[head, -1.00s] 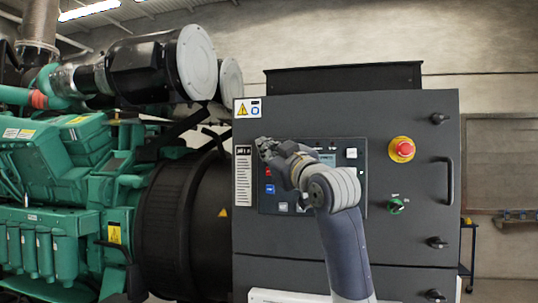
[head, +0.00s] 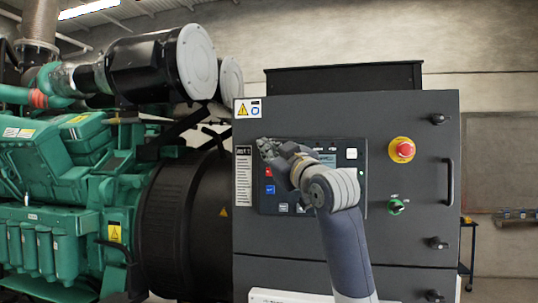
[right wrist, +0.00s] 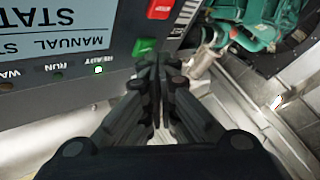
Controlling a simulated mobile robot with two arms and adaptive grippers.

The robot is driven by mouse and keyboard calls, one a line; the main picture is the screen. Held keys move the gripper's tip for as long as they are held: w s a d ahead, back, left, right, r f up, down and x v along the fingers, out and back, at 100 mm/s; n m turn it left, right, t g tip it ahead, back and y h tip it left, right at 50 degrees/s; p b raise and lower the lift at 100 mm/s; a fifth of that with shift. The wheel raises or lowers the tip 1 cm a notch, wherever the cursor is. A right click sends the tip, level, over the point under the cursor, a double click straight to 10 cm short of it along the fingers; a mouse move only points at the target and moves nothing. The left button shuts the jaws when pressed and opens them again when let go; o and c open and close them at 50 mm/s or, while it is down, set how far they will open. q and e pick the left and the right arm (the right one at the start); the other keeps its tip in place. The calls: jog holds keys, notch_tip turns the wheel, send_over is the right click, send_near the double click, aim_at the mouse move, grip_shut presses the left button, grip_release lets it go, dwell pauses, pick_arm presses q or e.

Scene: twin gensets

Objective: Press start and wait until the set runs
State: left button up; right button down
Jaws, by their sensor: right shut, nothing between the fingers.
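The dark control cabinet (head: 430,225) of the set carries a control panel (head: 345,185) with a small screen and buttons. My right gripper (head: 264,148) is at the panel's upper left, its fingers shut and empty. In the right wrist view its fingertips (right wrist: 157,78) are close beside a green button (right wrist: 143,47); I cannot tell whether they touch it. A red button (right wrist: 160,8) is beyond it. The display (right wrist: 60,30) shows "MANUAL" and "STAT", partly cut off. My left gripper is not in view.
A red emergency stop (head: 402,150) and a green selector knob (head: 396,206) are right of the panel. A door handle (head: 450,181) stands out at the cabinet's right. The green engine (head: 60,185) and black housing (head: 180,225) fill the left.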

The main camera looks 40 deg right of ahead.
jog(key=shift+w+d, duration=0.25)
jog(key=shift+d, duration=0.1)
dwell(0.3)
jog(key=shift+a, duration=0.15)
jog(key=shift+s+a, duration=0.6)
jog(key=s+a, duration=0.3)
jog(key=a, duration=0.1)
jog(key=shift+s+a, duration=0.3)
jog(key=shift+s, duration=0.1)
jog(key=shift+f, duration=0.1)
dwell(0.8)
